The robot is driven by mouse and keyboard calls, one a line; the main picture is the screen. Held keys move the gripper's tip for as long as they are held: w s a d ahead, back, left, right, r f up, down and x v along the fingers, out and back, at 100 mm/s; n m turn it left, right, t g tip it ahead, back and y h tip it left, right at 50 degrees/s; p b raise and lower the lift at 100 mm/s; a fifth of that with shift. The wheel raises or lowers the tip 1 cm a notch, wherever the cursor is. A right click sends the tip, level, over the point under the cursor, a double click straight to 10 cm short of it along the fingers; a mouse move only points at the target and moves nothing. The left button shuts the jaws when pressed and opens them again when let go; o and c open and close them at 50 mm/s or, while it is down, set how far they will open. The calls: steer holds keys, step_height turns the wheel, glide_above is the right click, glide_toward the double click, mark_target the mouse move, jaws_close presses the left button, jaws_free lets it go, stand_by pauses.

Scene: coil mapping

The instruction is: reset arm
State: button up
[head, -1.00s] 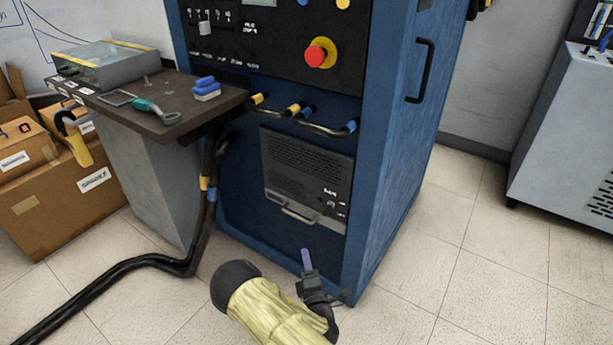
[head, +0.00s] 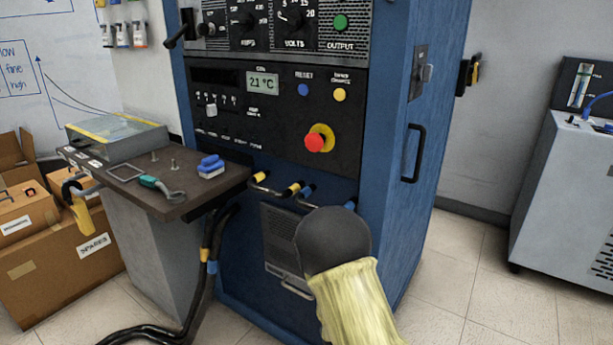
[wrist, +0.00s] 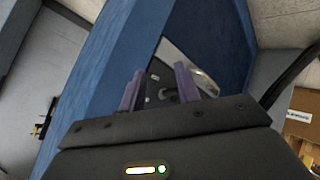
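My gripper (wrist: 160,90) shows in the wrist view with its two purple fingers apart and nothing between them. In the head view my own yellow-sleeved arm with a dark rounded end stands in front of the blue cabinet (head: 395,185), and the gripper itself is hidden there. In the wrist view the fingers point at the blue cabinet (wrist: 115,60), whose face fills much of the picture. I cannot tell the exact gap between fingers and cabinet.
A dark side shelf (head: 190,190) holds a blue-and-white block (head: 211,166) and a green-handled tool (head: 160,188). Black cables (head: 205,260) run down to the floor. Cardboard boxes (head: 70,255) stand at left, a grey machine (head: 565,200) at right. Floor between cabinet and grey machine is clear.

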steer(key=s+d+r+m+g+y+p, duration=0.1)
steer(key=s+d+r+m+g+p, duration=0.2)
steer(key=s+r, duration=0.7)
steer(key=s+d+r+m+g+y+p, duration=0.1)
steer(key=s+d+r+m+g, duration=0.2)
steer(key=s+r, duration=0.65)
step_height(320, 180, up, 36)
steer(key=s+g+p, duration=0.1)
steer(key=p, duration=3.6)
steer(key=shift+s+a+p, duration=0.3)
steer(key=shift+a+p, duration=0.05)
